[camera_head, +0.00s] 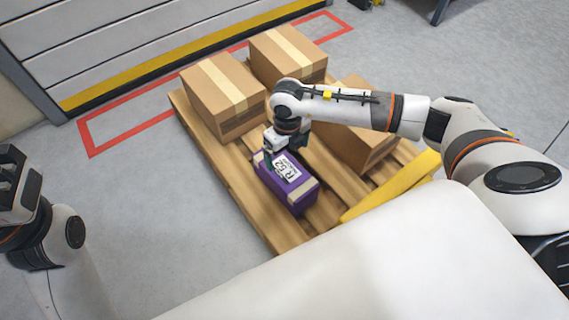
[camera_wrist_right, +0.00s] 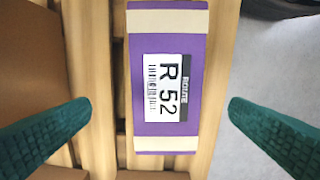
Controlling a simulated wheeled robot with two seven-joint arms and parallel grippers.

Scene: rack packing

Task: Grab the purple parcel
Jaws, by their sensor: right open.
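The purple parcel (camera_head: 287,181) lies on a wooden pallet (camera_head: 245,197), near the pallet's front left edge. It has cream bands at its ends and a white label reading "R 52". My right gripper (camera_head: 273,158) is over the parcel. In the right wrist view the parcel (camera_wrist_right: 168,80) lies between the two green fingers of my right gripper (camera_wrist_right: 160,112), which are wide apart with a gap on each side. Whether the fingertips reach down beside it I cannot tell. My left gripper (camera_head: 18,180) is at the left edge of the head view, away from the pallet; its fingers are unclear.
Two brown boxes (camera_head: 222,95) (camera_head: 287,58) stand at the back of the pallet. Another brown box (camera_head: 362,140) is partly hidden behind my right arm. A yellow bar (camera_head: 392,187) lies at the pallet's right front. Open grey floor (camera_head: 150,185) lies left of the pallet.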

